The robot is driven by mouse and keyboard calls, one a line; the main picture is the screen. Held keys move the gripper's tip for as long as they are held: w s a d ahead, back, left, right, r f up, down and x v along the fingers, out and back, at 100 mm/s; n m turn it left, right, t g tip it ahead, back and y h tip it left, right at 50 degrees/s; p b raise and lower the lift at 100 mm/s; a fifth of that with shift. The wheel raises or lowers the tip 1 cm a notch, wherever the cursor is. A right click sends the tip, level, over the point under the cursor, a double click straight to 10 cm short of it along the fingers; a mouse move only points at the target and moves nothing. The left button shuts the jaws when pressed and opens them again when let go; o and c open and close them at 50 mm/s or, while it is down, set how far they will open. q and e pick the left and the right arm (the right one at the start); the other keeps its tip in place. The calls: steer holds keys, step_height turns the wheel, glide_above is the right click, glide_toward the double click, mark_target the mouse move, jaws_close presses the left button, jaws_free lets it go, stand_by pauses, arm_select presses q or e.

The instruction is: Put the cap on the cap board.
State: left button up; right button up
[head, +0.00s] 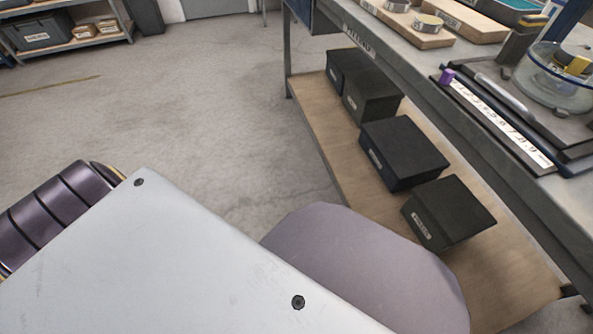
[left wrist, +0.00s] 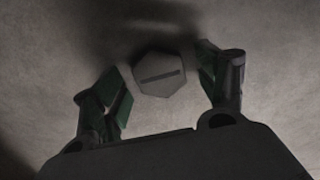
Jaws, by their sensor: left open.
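In the left wrist view a grey hexagonal piece with a dark slot across its face (left wrist: 160,74) lies between the fingertips of my left gripper (left wrist: 163,66). It may be the cap; I cannot tell for sure. The fingers are open, one on each side of it, with narrow gaps. In the head view a pale wooden board with round metal pieces (head: 408,20) lies on the bench top at the upper right; I cannot tell whether it is the cap board. Neither gripper shows in the head view.
A shelf with bins (head: 75,48) stands far left.

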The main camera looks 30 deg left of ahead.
arm_select(q)
steer(key=shift+c, duration=0.9)
steer(key=c, duration=1.2)
steer(key=shift+c, duration=0.2)
steer(key=shift+r, duration=0.15)
